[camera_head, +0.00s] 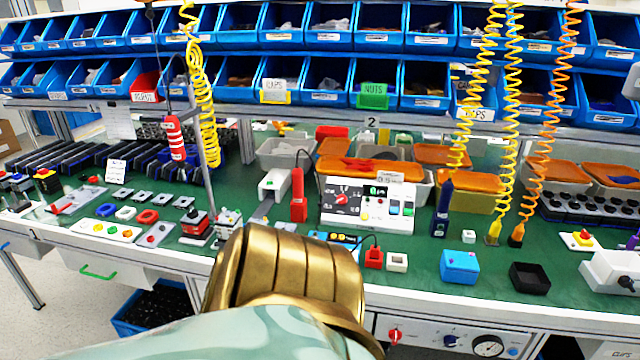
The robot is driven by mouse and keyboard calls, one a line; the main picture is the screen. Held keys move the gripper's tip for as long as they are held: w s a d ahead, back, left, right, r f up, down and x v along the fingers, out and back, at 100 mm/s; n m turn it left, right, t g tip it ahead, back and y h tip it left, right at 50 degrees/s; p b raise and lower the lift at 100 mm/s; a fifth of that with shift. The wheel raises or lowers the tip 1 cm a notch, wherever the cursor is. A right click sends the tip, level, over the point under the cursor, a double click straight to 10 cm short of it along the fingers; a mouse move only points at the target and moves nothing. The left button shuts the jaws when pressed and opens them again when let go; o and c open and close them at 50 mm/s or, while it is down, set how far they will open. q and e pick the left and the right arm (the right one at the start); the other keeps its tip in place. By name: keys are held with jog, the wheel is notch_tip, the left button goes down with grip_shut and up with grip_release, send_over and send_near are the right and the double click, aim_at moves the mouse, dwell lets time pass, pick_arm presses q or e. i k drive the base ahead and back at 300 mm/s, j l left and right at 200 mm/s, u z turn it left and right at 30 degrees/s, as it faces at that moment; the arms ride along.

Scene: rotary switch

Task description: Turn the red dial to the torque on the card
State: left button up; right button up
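A white control box (368,208) stands on the green bench near the middle. Its left face carries a red dial (342,198) with a pale pointer over a dark scale; the exact setting is too small to read. A small lit green display (376,190) sits to the right of the dial. A small pale card (389,177) with print stands at the top of the box; its figure is not clearly legible. One of my arms, with a gold-coloured joint, rises from the bottom edge in front of the bench. Neither gripper shows, and nothing visible touches the dial.
A red upright tool (298,196) stands just left of the box and a dark blue one (441,208) to its right. A blue box (459,267) and a black box (529,278) sit near the front edge. Coiled yellow cords (203,90) hang above. Another red knob (395,335) is below the bench.

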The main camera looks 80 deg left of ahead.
aim_at(341, 199)
jog(key=u, duration=2.35)
